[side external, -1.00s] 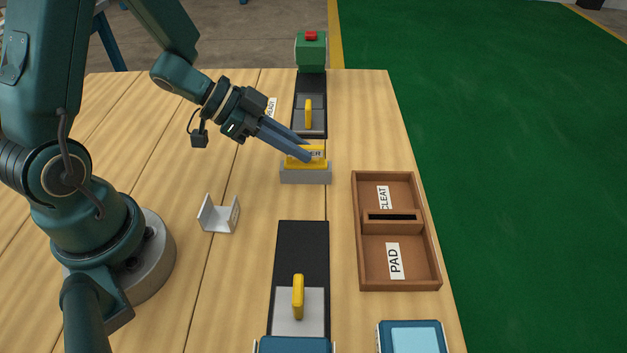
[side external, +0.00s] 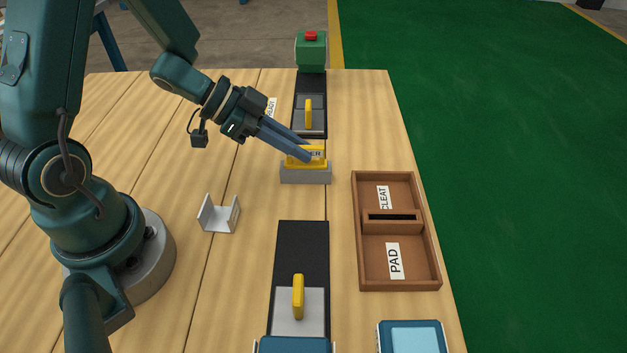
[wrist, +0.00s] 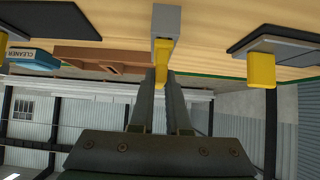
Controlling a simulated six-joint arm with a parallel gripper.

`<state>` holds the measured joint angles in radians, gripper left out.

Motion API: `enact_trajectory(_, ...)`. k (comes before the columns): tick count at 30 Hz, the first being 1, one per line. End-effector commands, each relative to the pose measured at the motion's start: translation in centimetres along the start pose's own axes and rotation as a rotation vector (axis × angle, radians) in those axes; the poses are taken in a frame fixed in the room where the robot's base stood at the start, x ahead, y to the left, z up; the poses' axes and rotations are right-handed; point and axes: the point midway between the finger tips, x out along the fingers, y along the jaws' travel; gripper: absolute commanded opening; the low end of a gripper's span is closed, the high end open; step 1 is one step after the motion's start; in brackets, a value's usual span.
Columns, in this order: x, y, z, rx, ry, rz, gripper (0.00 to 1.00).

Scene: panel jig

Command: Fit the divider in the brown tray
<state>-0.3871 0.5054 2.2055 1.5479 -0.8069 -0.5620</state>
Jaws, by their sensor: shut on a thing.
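The yellow divider (side external: 319,155) stands in a grey block-shaped holder (side external: 305,176) near the middle of the table. Its label is partly covered by my fingers; only "ER" shows. My gripper (side external: 305,153) comes in from the upper left and is shut on the divider's upper part. In the wrist view the divider (wrist: 161,60) sits between my two fingertips, with the grey holder (wrist: 166,22) beyond it. The brown tray (side external: 433,262) lies to the right. A crosspiece with a dark slot (side external: 392,217) spans its middle, between areas labelled CLEAT and PAD.
A grey angle bracket (side external: 219,214) stands left of the holder. Black rails with yellow-handled plates lie in front (side external: 298,300) and behind (side external: 309,115). A green box with a red button (side external: 311,50) is at the back. A blue box (side external: 411,337) is in front of the tray.

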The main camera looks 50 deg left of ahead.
Motion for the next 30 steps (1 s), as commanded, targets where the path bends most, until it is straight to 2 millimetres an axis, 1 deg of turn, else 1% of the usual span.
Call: enact_trajectory(30, -0.65, -0.01, -0.86, 0.001, 0.001, 0.0, 0.0)
